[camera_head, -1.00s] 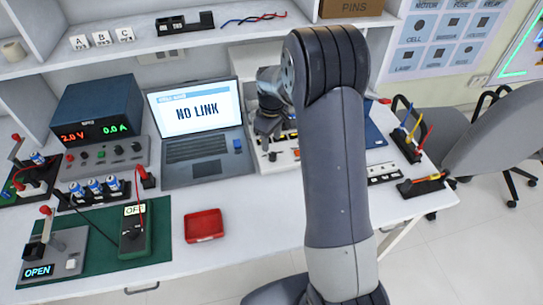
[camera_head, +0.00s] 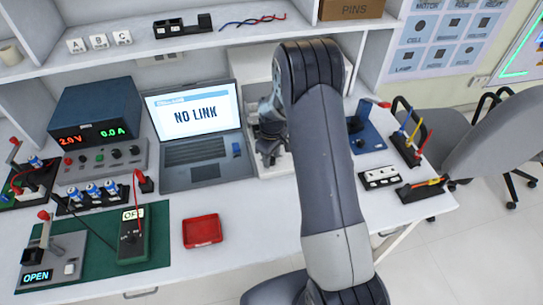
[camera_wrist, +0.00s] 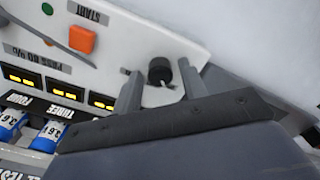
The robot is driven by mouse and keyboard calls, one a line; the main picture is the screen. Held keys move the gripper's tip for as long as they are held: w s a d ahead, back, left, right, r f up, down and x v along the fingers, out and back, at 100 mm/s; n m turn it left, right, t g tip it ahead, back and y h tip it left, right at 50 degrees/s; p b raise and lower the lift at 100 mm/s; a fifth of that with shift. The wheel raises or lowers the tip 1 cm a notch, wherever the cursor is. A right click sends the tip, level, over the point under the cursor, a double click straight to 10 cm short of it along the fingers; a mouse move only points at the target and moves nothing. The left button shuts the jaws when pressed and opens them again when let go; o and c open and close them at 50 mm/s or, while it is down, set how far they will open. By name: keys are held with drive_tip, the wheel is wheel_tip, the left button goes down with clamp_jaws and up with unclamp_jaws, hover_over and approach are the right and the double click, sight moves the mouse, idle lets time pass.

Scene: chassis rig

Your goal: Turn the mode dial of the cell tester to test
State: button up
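The cell tester (camera_wrist: 115,62) is a white panel in the wrist view, with an orange START button (camera_wrist: 82,39), a green light and several small yellow-lit displays. Its mode dial (camera_wrist: 160,71) is a black round knob near the panel's edge. My gripper (camera_wrist: 160,76) is open, with one finger on each side of the dial; I see gaps and cannot tell contact. The dial's labels and setting are not readable. In the head view the tester (camera_head: 277,168) is mostly hidden by my arm, and my gripper (camera_head: 268,160) points down at it.
Blue-white cells (camera_wrist: 55,132) sit in the tester's slots below the displays. A laptop (camera_head: 195,170) reading NO LINK stands just left of the tester. A red tray (camera_head: 202,230) lies in front. A blue stand (camera_head: 368,135) and a white strip (camera_head: 380,178) are right of my arm.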

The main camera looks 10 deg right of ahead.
drive_tip(key=c, duration=0.8)
drive_tip(key=shift+f+m+b, duration=0.1)
drive_tip(key=shift+m+b, duration=0.9)
drive_tip(key=shift+m, duration=0.1)
drive_tip(key=shift+m+b, duration=0.75)
drive_tip(key=shift+m, duration=0.45)
drive_tip(key=m+b, duration=0.2)
drive_tip(key=m, duration=0.3)
drive_tip(key=o, duration=1)
